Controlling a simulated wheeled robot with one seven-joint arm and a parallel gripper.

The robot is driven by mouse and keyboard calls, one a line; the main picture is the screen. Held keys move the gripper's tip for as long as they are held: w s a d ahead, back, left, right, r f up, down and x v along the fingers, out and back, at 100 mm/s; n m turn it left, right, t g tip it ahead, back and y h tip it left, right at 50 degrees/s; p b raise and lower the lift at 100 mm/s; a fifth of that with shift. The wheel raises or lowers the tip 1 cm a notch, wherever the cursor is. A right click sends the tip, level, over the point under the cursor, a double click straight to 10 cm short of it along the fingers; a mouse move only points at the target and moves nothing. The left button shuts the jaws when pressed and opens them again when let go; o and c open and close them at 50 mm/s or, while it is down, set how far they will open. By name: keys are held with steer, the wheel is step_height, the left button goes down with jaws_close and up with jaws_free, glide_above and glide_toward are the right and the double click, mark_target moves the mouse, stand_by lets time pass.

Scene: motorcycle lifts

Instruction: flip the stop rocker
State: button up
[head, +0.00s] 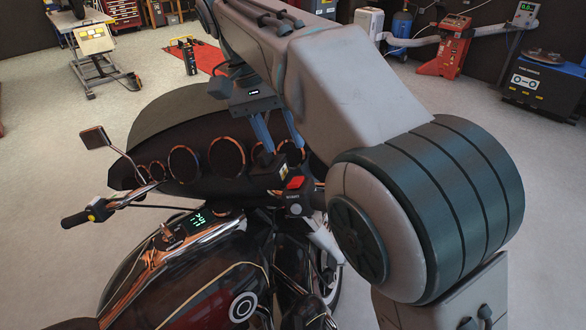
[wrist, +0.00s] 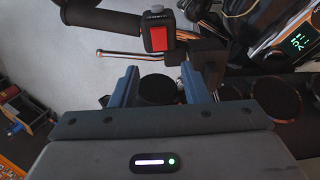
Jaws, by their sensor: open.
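The stop rocker is a red switch (head: 295,182) on a dark switch housing (head: 293,197) on the motorcycle's handlebar, right of the picture's middle. The red rocker also shows upright near the top middle of the wrist view (wrist: 159,39). Which way it is tipped I cannot tell. My gripper (head: 284,147) has its two blue fingers apart with nothing held. It hangs above and slightly behind the rocker in the head view. In the wrist view the rocker lies beyond the fingertips (wrist: 159,72), roughly centred between them and apart from them.
The motorcycle's fairing with round gauges (head: 185,163) stands close to the fingers. A lit tank display (head: 195,222), a mirror (head: 95,139) and the other handlebar grip (head: 75,219) are to the left. Red and blue machines (head: 448,45) stand at the back right. Floor is clear between.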

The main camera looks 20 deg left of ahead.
mark_target(293, 178)
steer(key=shift+x, duration=3.4)
